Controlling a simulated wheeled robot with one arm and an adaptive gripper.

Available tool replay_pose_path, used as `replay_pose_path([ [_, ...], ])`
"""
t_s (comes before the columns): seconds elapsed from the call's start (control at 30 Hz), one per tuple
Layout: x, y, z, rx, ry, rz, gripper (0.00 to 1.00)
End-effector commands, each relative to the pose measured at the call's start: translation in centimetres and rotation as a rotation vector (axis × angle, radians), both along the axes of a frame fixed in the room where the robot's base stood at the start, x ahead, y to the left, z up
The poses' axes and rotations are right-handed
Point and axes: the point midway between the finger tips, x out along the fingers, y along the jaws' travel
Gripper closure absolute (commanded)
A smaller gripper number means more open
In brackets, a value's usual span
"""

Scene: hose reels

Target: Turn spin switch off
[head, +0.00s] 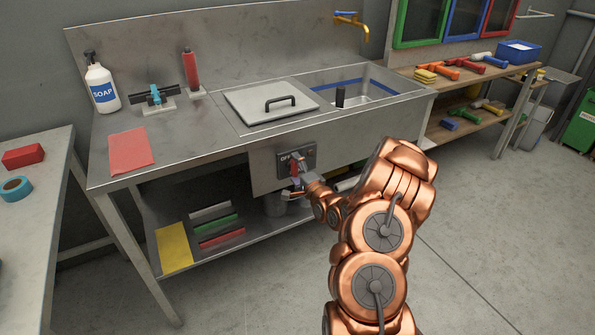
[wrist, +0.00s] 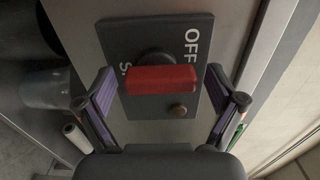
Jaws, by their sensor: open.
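The spin switch is a red lever (wrist: 160,80) on a dark plate (wrist: 192,60) marked OFF, with other lettering partly hidden by the lever. The plate (head: 284,163) is on the front panel of the metal sink unit, below the lidded basin. In the wrist view the red lever lies crosswise between the fingers of my gripper (wrist: 160,98), with a gap on each side. My gripper is open. In the head view my gripper (head: 298,183) is right at the switch, and the red lever (head: 294,168) is partly covered by it.
A lid with a black handle (head: 281,102) lies on the sink unit (head: 195,125) above the switch. The lower shelf (head: 225,248) holds several coloured pieces. A grey side table (head: 40,215) stands at the left. The floor (head: 480,240) at the right is clear.

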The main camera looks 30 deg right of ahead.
Motion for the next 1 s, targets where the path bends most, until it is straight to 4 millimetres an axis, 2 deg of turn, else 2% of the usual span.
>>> replay_pose_path([
  [0.23,-1.6,0.0,0.0,0.0,0.001,-0.001,0.06],
  [0.8,-9.1,0.6,-0.1,0.001,0.003,-0.003,0.06],
  [1.0,-10.9,0.9,0.0,0.001,0.0,-0.002,0.06],
])
